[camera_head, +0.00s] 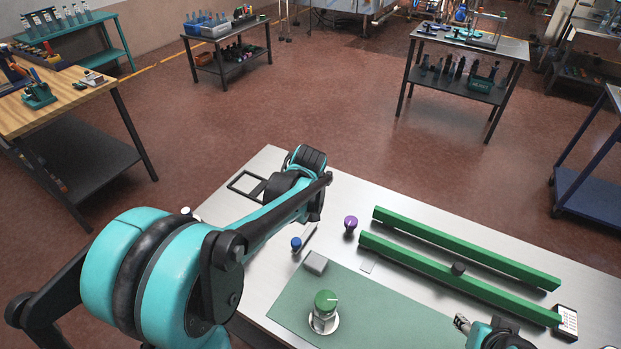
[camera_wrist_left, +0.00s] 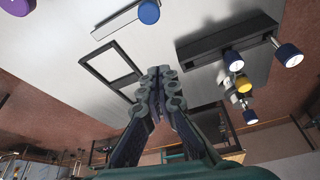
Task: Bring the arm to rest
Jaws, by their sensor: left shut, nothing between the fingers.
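My left arm (camera_head: 270,215) reaches in from the left over the metal workbench (camera_head: 335,195). In the left wrist view, my left gripper (camera_wrist_left: 160,72) is shut, its fingertips together with nothing between them, above the bench near a black rectangular frame (camera_wrist_left: 110,62). In the head view its fingers are hidden behind the arm. My right gripper (camera_head: 462,322) shows only in part at the bottom right, over the bench and beside the green mat; its jaw state is unclear.
On the bench are a green mat (camera_head: 390,325), a green knob (camera_head: 325,303), a grey block (camera_head: 316,262), a blue knob (camera_head: 296,243), a purple knob (camera_head: 350,222) and two green rails (camera_head: 465,248). A dark holder with blue knobs (camera_wrist_left: 232,60) lies right of the gripper in the wrist view.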

